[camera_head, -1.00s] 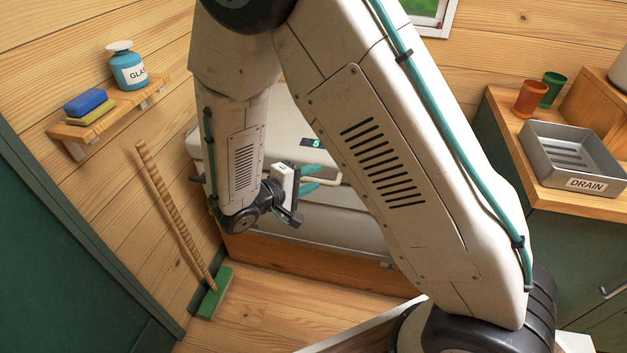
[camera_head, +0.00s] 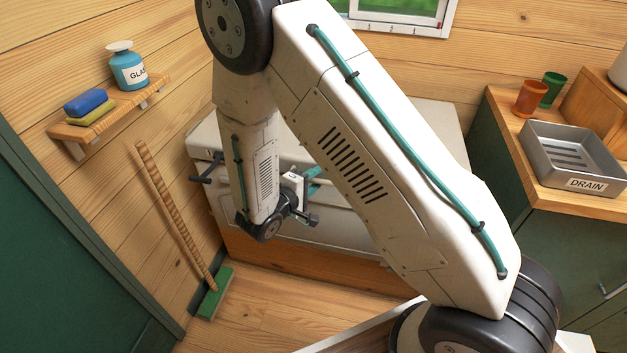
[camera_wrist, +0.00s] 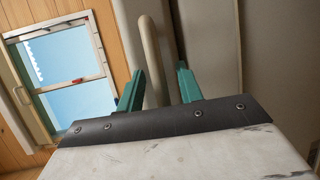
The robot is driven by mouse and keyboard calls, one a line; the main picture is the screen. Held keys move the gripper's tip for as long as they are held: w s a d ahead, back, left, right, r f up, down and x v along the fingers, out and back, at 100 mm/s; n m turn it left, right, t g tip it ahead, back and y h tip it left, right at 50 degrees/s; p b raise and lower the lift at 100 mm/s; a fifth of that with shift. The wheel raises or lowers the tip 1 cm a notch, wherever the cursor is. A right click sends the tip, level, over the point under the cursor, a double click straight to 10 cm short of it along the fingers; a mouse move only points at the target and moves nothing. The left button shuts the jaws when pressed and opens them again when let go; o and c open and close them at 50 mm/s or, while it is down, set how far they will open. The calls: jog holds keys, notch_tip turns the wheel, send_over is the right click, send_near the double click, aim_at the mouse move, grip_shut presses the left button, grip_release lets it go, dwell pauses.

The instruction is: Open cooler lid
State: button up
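The cooler is a pale chest (camera_head: 432,128) at the back, its lid down and its middle hidden behind my arm. My gripper (camera_head: 314,181) is in front of the cooler's front face. In the wrist view, my gripper's two teal fingers (camera_wrist: 159,90) stand apart. A beige bar handle (camera_wrist: 151,50) runs up between the fingers, nearer the left one. I cannot tell whether the bar is within their reach or just beyond the tips. A dark handle (camera_head: 206,167) sticks out at the cooler's left end.
A wooden shelf (camera_head: 75,132) with a bottle and sponges is on the left wall. A broom (camera_head: 175,215) leans below it. At right, a counter (camera_head: 497,108) holds cups and a drain tray (camera_head: 570,160). Some floor (camera_head: 250,320) is clear in front.

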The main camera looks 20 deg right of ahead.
grip_shut()
jog(key=shift+r, duration=0.15)
